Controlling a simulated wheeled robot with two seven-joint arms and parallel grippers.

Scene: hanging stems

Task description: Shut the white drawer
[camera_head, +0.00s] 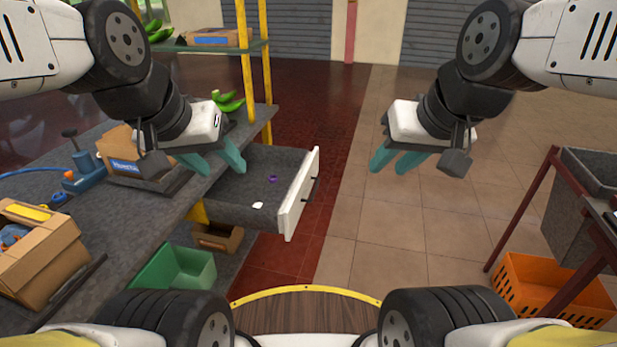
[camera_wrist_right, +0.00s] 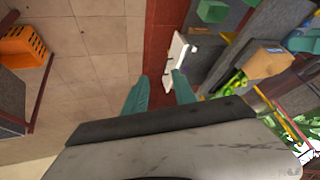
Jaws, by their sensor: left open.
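The white drawer (camera_head: 297,196) is pulled out from the right side of the grey workbench (camera_head: 125,215). Its white front has a dark handle, and a purple item and a white item lie inside. My left gripper (camera_head: 216,160) is open above the drawer's left rear part, apart from the front. My right gripper (camera_head: 393,162) is open and empty over the tiled floor, to the right of the drawer front. The right wrist view shows the right gripper's teal fingers (camera_wrist_right: 158,92) spread, with the white drawer front (camera_wrist_right: 178,58) beyond them.
Cardboard boxes (camera_head: 40,255) and a blue tool (camera_head: 82,175) are on the bench. A green bin (camera_head: 172,268) and a brown box (camera_head: 217,236) are below. A yellow post (camera_head: 246,70) stands behind the drawer. An orange crate (camera_head: 545,285) and cart are at right. Floor right of the drawer is clear.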

